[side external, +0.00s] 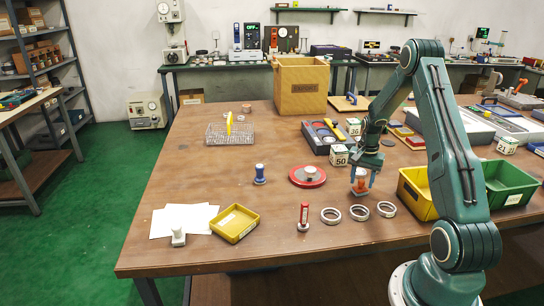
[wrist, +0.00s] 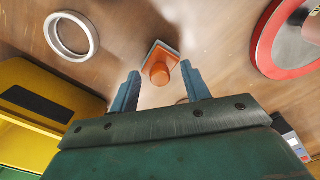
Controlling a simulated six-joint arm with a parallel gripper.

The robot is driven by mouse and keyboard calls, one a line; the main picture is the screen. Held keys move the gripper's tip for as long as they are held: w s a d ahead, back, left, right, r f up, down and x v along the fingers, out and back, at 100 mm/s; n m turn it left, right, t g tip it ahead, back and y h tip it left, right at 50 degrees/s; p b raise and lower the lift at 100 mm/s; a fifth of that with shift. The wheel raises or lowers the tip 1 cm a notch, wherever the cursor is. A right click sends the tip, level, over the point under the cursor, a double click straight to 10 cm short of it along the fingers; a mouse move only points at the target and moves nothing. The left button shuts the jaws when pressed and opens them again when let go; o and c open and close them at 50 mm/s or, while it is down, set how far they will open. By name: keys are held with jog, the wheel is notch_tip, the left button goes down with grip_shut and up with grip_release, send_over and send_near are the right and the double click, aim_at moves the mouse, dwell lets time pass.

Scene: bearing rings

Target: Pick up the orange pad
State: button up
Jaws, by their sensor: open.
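The orange pad (wrist: 159,70) shows in the wrist view as a small square block with a round knob on top, lying on the brown table. In the side view the orange pad (side external: 361,188) is partly hidden by my fingers. My gripper (side external: 361,186) points down over it, with its fingers apart. In the wrist view my gripper (wrist: 160,76) has one blue-grey fingertip to each side of the knob. I see no finger touching the pad, and I cannot tell the exact height gap.
Metal rings (side external: 359,212) lie in front of the pad; one ring (wrist: 72,36) shows in the wrist view. A red-rimmed disc (side external: 307,177) is to the left. A yellow bin (side external: 416,193) stands close on the right. A numbered cube (side external: 339,156) stands behind.

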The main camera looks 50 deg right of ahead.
aim_at(362, 181)
grip_shut()
jog(key=shift+r, duration=0.2)
dwell(0.4)
notch_tip(362, 181, up, 20)
jog(key=shift+f, duration=0.15)
dwell(0.5)
dwell(0.4)
